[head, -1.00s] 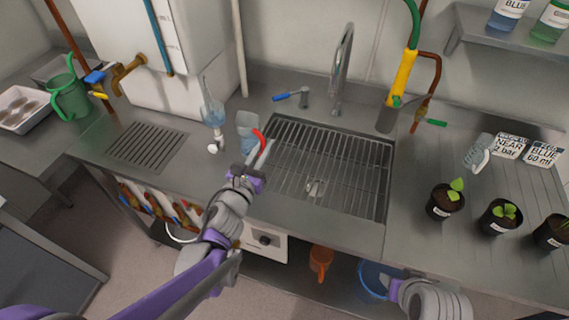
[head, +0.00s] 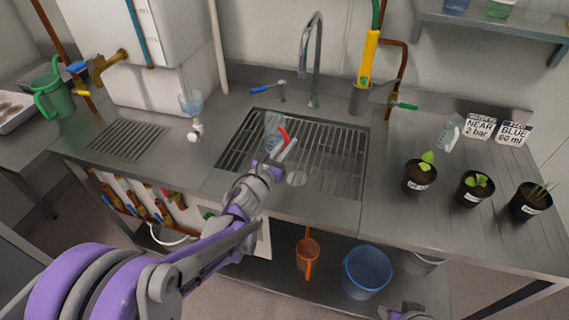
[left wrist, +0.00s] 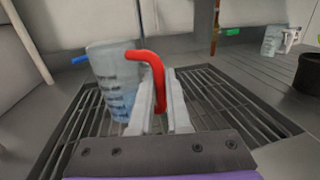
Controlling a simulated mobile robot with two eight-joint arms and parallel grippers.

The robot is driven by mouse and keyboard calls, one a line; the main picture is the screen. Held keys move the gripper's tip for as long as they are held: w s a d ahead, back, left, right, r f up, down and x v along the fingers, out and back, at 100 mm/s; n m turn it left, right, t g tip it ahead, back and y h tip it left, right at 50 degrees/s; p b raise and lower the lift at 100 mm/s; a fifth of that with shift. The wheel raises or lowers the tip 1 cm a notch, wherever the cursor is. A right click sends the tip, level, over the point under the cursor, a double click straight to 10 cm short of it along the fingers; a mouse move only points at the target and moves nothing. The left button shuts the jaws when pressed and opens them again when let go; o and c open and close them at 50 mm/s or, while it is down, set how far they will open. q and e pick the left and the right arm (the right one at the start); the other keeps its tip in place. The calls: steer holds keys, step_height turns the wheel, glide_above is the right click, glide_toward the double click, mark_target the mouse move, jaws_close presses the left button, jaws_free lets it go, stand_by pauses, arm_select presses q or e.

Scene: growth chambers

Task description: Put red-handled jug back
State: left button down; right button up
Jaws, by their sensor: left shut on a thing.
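The red-handled jug (head: 272,124) is a clear, bluish measuring jug with dark scale marks. It is over the left part of the sink grate (head: 330,150), and I cannot tell whether it touches the bars. My left gripper (head: 281,152) is shut on its red handle. In the left wrist view the jug (left wrist: 113,84) looks upright or nearly so, left of the fingers (left wrist: 160,105), with the red handle (left wrist: 155,75) between them.
A tap (head: 316,60) stands behind the sink. A funnel with a valve (head: 192,105) is left of it, and a green jug (head: 54,97) stands far left. Potted seedlings (head: 420,175) and label cards (head: 480,126) are on the right.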

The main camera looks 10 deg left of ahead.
arm_select(q)
steer(key=shift+f+b, duration=0.45)
steer(key=shift+f, duration=2.55)
steer(key=shift+f, duration=0.1)
steer(key=shift+f, duration=0.15)
steer(key=c, duration=0.9)
jaws_free()
